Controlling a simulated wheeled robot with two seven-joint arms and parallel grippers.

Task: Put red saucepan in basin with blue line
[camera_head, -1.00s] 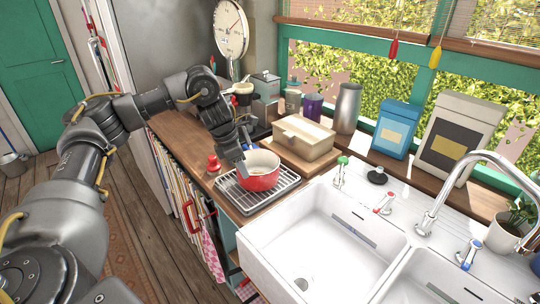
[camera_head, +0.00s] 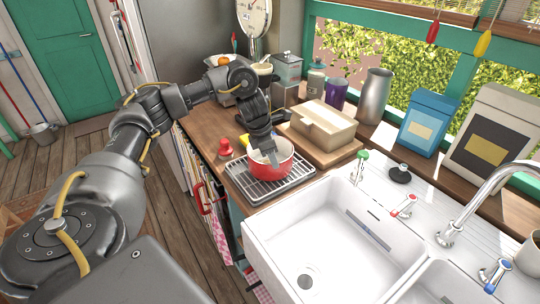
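The red saucepan (camera_head: 270,171), white inside, stands upright on a wire rack (camera_head: 257,190) on the wooden counter. My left gripper (camera_head: 270,156) reaches down at its far left rim. A grey finger shows against the white inside of the pan; the other finger is hidden, so I cannot tell whether it grips the rim. The left white basin (camera_head: 318,245) is empty, with a drain and a slot with a small bluish mark on its far wall. The right basin (camera_head: 440,285) is cut off by the frame. My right gripper is not in view.
A red-marked tap (camera_head: 404,207) and a blue-marked tap (camera_head: 493,272) stand behind the basins with the curved spout (camera_head: 462,215). A cardboard box (camera_head: 322,127) is behind the saucepan, and a red stopper-like object (camera_head: 225,148) is left of it.

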